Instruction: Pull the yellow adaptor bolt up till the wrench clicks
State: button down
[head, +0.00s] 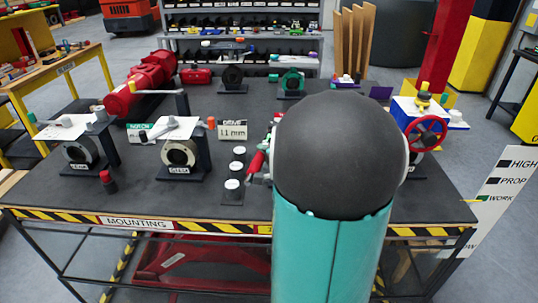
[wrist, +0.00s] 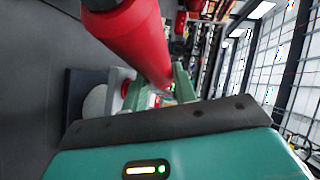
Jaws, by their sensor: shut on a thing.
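In the wrist view, my gripper (wrist: 157,92) has its green fingers closed on a red cylindrical handle (wrist: 140,38), which looks like the wrench's grip. The handle runs up toward the camera. In the head view, part of a red handle (head: 257,162) shows left of my dark arm joint, which hides my gripper and most of what it holds. I cannot tell whether this is the adaptor bolt, or whether the wrench touches any bolt.
A red handwheel (head: 426,131) is on the front of the actuator box. Two stands with round fittings (head: 82,154) (head: 180,155) and white-topped cylinders (head: 234,187) occupy the dark bench (head: 130,203). A red motor (head: 145,80) lies at the back left.

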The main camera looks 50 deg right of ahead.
jog(key=shift+w+a+r+h, duration=0.15)
jog(key=shift+w+h, duration=0.2)
jog(key=shift+h, duration=0.05)
jog(key=shift+s, duration=0.1)
jog(key=shift+w+r, duration=0.25)
jog(key=shift+r, duration=0.5)
jog(key=shift+s+r, duration=0.2)
jog(key=shift+r, duration=1.5)
jog(key=shift+s, duration=0.1)
